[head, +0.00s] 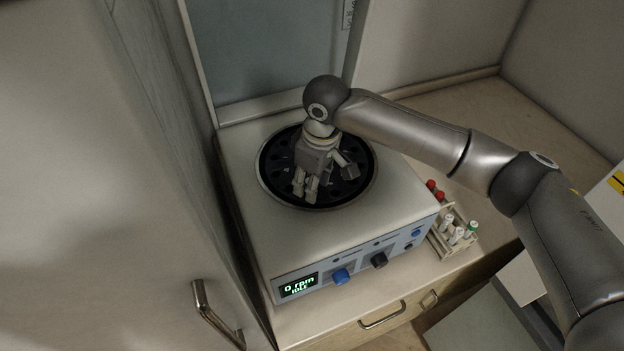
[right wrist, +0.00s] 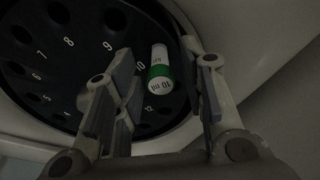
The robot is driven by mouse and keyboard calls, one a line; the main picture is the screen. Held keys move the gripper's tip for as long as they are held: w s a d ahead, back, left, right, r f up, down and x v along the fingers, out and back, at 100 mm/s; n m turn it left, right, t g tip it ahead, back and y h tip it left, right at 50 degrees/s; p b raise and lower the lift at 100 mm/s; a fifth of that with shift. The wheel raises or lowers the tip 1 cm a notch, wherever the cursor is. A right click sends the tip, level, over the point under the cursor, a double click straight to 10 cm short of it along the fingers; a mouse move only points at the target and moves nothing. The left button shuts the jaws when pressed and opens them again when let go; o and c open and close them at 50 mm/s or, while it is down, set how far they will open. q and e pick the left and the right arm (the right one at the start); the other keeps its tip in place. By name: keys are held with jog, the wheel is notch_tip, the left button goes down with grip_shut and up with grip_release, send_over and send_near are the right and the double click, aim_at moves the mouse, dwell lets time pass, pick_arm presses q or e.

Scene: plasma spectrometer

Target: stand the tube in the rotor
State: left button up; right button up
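The tube (right wrist: 160,68), white with a green band and "10 ml" lettering, shows in the right wrist view at the rotor (right wrist: 75,60), near the numbers 10 and 12. It lies between the fingers of my right gripper (right wrist: 165,95), which are spread with gaps beside it. How deep the tube sits in a hole I cannot tell. In the head view my right gripper (head: 325,182) is low over the black rotor (head: 283,190) in the open centrifuge and hides part of it; the tube cannot be made out there. My left gripper is out of view.
The centrifuge (head: 400,205) has a front panel with a display (head: 299,286) reading 0 rpm, idle. A rack (head: 440,243) with several capped tubes stands to its right. Its raised lid (head: 275,50) is behind, and a cabinet door (head: 110,200) is close on the left.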

notch_tip(320, 180, up, 12)
jog(key=d, duration=0.1)
jog(key=shift+s, duration=0.4)
jog(key=shift+d+f, duration=0.1)
